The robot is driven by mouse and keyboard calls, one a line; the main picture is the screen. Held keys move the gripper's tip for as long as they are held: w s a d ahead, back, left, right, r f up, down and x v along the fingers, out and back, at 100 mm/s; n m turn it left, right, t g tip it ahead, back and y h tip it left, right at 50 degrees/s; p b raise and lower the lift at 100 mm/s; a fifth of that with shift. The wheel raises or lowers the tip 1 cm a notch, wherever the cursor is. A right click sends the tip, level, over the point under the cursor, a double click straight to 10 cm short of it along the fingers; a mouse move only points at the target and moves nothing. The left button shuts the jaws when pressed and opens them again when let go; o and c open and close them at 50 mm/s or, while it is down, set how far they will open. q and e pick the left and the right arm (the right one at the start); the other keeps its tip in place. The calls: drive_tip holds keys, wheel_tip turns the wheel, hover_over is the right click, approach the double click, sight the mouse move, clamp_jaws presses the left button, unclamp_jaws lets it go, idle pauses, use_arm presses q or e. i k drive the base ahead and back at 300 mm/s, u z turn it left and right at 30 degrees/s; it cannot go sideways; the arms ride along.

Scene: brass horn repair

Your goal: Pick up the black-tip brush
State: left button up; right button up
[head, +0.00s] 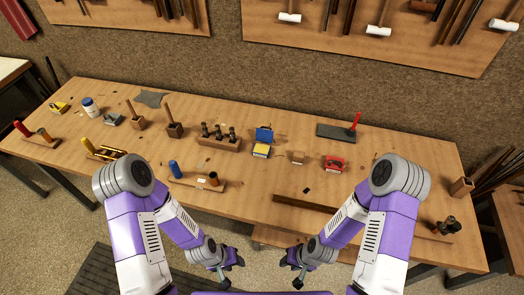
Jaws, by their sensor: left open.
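I cannot single out the black-tip brush for certain at this size. A short orange piece with a dark top (213,179) stands at the right end of a small wooden rack (196,185) near the front of the bench. A blue piece (175,169) stands at the rack's left end. My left gripper (232,272) is open and empty, low in front of the bench edge. My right gripper (291,273) is beside it, fingers apart and empty. Both are apart from everything on the bench.
The wooden bench (270,205) holds a dark-tool block (219,142), a blue-lidded box (263,142), a red box (334,164), a dark plate with a red-handled tool (336,131), and handled blocks (174,130) at left. A long wooden strip (308,204) lies near the front right edge.

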sight(165, 103)
drive_tip(key=z, duration=0.05)
drive_tip(key=k, duration=1.1)
drive_tip(key=u, duration=0.9)
drive_tip(key=i, duration=1.4)
drive_tip(key=z, duration=0.35)
